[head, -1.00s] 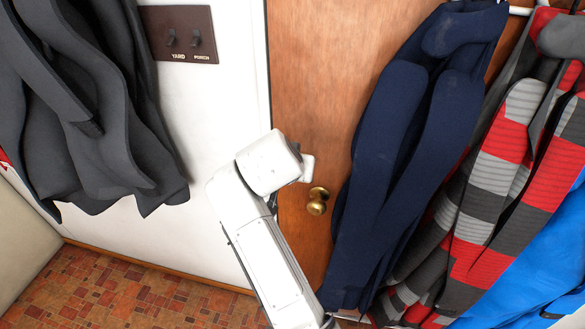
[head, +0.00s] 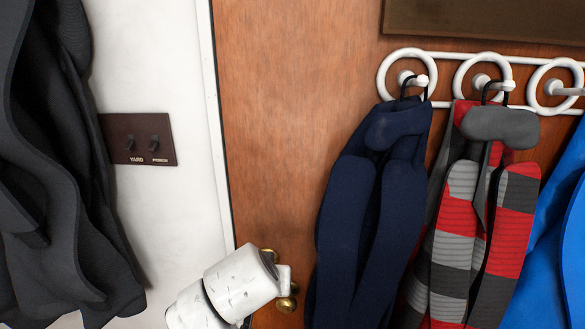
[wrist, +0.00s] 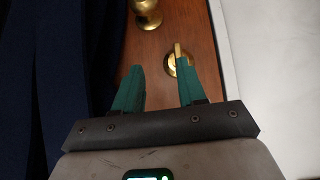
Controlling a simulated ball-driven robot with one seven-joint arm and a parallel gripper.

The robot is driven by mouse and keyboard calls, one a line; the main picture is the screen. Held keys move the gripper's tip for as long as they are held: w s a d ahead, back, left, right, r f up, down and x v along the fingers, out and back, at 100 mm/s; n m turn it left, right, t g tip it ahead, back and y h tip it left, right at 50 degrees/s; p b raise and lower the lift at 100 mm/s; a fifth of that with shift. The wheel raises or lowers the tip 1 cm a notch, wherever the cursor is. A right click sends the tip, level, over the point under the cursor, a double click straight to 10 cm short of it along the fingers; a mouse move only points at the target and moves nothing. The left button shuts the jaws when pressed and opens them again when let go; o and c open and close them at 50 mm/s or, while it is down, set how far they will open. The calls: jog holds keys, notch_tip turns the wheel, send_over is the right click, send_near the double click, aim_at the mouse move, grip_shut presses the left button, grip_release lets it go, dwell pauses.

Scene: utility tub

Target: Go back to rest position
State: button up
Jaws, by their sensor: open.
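My gripper (wrist: 160,75) is open, its two green fingers spread with nothing between them. They point at the wooden door (wrist: 150,50). The right fingertip overlaps a brass lock (wrist: 171,62) with an upright thumb piece in the wrist view; I cannot tell if they touch. A brass doorknob (wrist: 146,14) lies beyond the fingers. In the head view my white arm end (head: 240,283) is at the bottom in front of the door (head: 270,120), partly covering the lock (head: 268,253) and the knob (head: 288,302). The fingers are hidden there.
A navy coat (head: 350,210) and a red-grey striped coat (head: 462,230) hang from white hooks (head: 480,75) right of the arm. A blue garment (head: 560,240) hangs far right. Left are a white wall (head: 150,60), a switch plate (head: 138,139) and dark grey clothing (head: 50,170).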

jog(key=s+d+f+g, duration=0.2)
jog(key=s+d+f, duration=0.4)
jog(key=d+f, duration=0.3)
jog(key=s+d+f+g, duration=0.2)
jog(key=s+d+f, duration=0.55)
jog(key=d, duration=0.35)
jog(key=s+d+f+g, duration=0.1)
jog(key=s+d, duration=0.3)
jog(key=s, duration=0.4)
jog(key=s+d+f+g, duration=0.1)
jog(key=s+d+f, duration=0.2)
jog(key=s+d, duration=0.2)
jog(key=s+d+f+g, duration=0.1)
jog(key=s+d, duration=0.3)
jog(key=s, duration=0.7)
jog(key=shift+d+f, duration=0.35)
jog(key=shift+f, duration=0.05)
jog(key=shift+s, duration=0.1)
